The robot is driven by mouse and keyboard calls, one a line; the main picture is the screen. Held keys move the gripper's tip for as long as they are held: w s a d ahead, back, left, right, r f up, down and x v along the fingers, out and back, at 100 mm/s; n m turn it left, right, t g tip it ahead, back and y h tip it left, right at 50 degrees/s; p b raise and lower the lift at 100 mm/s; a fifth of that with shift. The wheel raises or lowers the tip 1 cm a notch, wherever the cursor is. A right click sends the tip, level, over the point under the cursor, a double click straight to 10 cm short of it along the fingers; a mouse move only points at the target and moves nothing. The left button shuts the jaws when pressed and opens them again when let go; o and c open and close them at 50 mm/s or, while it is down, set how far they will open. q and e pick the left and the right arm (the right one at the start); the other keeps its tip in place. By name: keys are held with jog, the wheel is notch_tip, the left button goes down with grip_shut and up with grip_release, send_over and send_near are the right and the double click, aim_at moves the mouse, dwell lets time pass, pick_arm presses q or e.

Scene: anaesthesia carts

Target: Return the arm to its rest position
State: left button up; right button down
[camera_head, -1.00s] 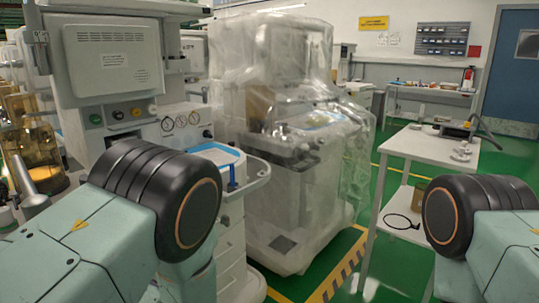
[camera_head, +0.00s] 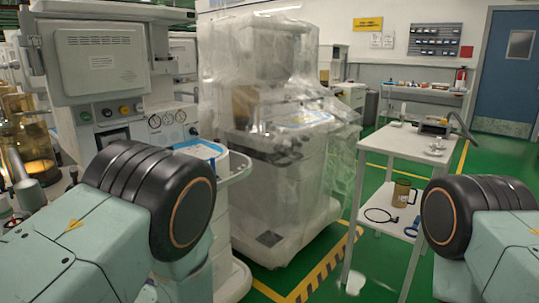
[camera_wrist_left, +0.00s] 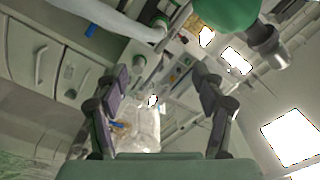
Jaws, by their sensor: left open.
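My left arm comes in from the left of the head view, with its black joint in front of the cart. Its gripper is outside that view. In the left wrist view my left gripper (camera_wrist_left: 155,108) is open, its two fingers apart with nothing seen between them. Beyond the fingers that view shows a tilted room and a pale wrapped shape (camera_wrist_left: 138,130). My right arm shows at the lower right of the head view, also by a black joint. The right gripper is not in view.
An anaesthesia cart (camera_head: 98,62) stands at the left. A plastic-covered machine (camera_head: 285,180) stands in the middle. A white table (camera_head: 397,142) at the right holds small items; a brown mug (camera_head: 401,193) is on its lower shelf. Green floor with a striped line (camera_head: 322,272) lies between.

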pick_arm(q)
jog(key=s+d+f+g+h, duration=0.2)
jog(key=s+f+h, duration=0.2)
jog(key=f, duration=0.3)
jog(key=s+d+f+g+h, duration=0.1)
jog(key=s+d+f+h, duration=0.1)
jog(key=s+f+h, duration=0.45)
jog(key=s+d+f+g+h, duration=0.1)
jog(key=s+f+g, duration=0.1)
jog(key=s, duration=0.6)
jog(key=s+d+f+n+g+h, duration=0.1)
jog(key=s+f+g, duration=0.2)
jog(key=s, duration=0.5)
jog(key=s+d+f+g+h, duration=0.1)
jog(key=s+f+g, duration=0.1)
jog(key=s, duration=0.6)
jog(key=shift+s+f+g, duration=0.25)
jog(key=shift+s+g, duration=0.1)
jog(key=shift+g, duration=0.45)
jog(key=shift+n, duration=0.3)
